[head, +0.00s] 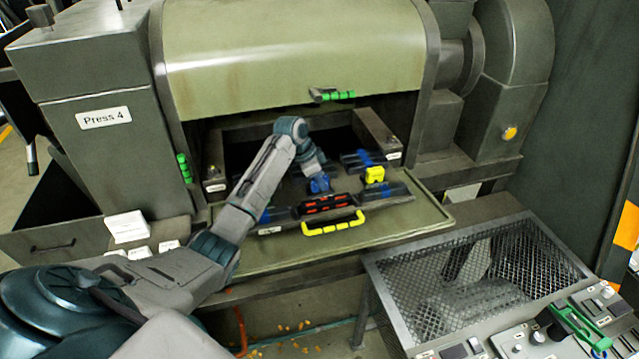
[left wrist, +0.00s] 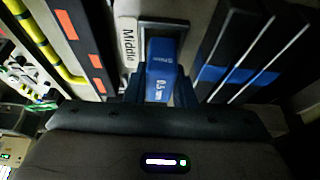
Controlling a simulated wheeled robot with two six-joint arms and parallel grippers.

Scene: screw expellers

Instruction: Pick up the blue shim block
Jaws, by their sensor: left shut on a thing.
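The blue shim block (left wrist: 163,62), with white lettering that seems to read 0.5 mm, is between the jaws of my left gripper (left wrist: 160,92) in the left wrist view. The gripper is shut on it. The block's far end lies at a pale-framed recess beside a label reading "Middle" (left wrist: 129,42); I cannot tell whether it is seated or lifted. In the head view my left gripper (head: 319,181) is over the open press bay, with a bit of blue at its tip. My right gripper is not in view.
Dark bars with blue bands (left wrist: 240,76) lie right of the block in the wrist view. A yellow block (head: 375,174) sits right of the gripper. A yellow handle (head: 334,224) and red-marked bar are in front. The raised green cover (head: 295,50) hangs above the bay.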

